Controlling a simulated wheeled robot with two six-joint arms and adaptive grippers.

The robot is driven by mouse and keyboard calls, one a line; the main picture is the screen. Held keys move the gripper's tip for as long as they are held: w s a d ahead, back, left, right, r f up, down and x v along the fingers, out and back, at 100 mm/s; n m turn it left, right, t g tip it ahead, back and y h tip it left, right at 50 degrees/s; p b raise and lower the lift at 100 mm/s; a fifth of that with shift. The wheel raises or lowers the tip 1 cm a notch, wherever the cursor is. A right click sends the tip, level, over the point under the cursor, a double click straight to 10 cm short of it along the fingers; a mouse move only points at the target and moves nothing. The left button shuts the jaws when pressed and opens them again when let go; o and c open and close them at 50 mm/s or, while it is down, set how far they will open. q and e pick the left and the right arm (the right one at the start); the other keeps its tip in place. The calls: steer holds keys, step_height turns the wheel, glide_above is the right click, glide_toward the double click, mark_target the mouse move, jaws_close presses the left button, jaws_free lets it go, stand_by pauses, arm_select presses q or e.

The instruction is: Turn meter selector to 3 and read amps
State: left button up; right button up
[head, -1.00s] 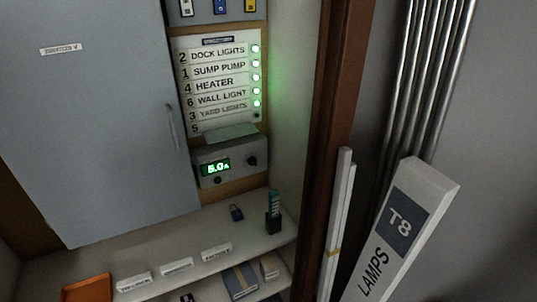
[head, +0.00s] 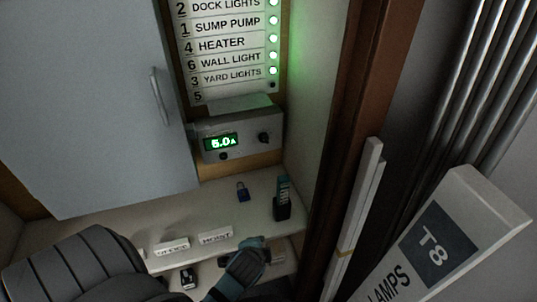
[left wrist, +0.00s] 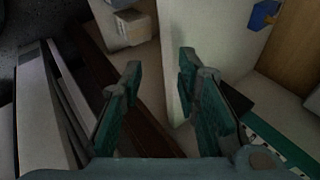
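The meter (head: 240,136) is a grey box on the back board, under the label list. Its green display (head: 221,142) reads 5.0 A. A dark selector knob (head: 264,138) sits right of the display, and a smaller dark knob (head: 223,156) sits below it. The knob's setting is too small to tell. My left gripper (head: 262,256) is low at the front of the shelf, below the meter and apart from it. In the left wrist view its teal fingers (left wrist: 158,95) are spread with nothing between them. My right gripper is not in view.
A label list (head: 228,50) has several lit green lamps. A grey door (head: 85,110) is at left, a brown post (head: 365,110) and T8 lamp box (head: 455,235) at right.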

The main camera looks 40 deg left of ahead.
arm_select(q)
steer(key=w+a+r+m+t+y, duration=0.2)
steer(key=w+r+m+t+y, duration=0.3)
steer(key=r, duration=0.7)
steer(key=m, duration=0.5)
glide_toward(265, 141)
steer(key=shift+m+y, duration=0.3)
steer(key=shift+y, duration=0.1)
steer(key=b+x, duration=0.1)
steer(key=x, duration=0.1)
steer(key=b+x, duration=0.1)
steer(key=x, duration=0.2)
steer(key=b+x, duration=0.1)
steer(key=x, duration=0.2)
steer(key=shift+w+d+f, duration=0.1)
steer(key=shift+w+f, duration=0.2)
steer(key=shift+f, duration=0.05)
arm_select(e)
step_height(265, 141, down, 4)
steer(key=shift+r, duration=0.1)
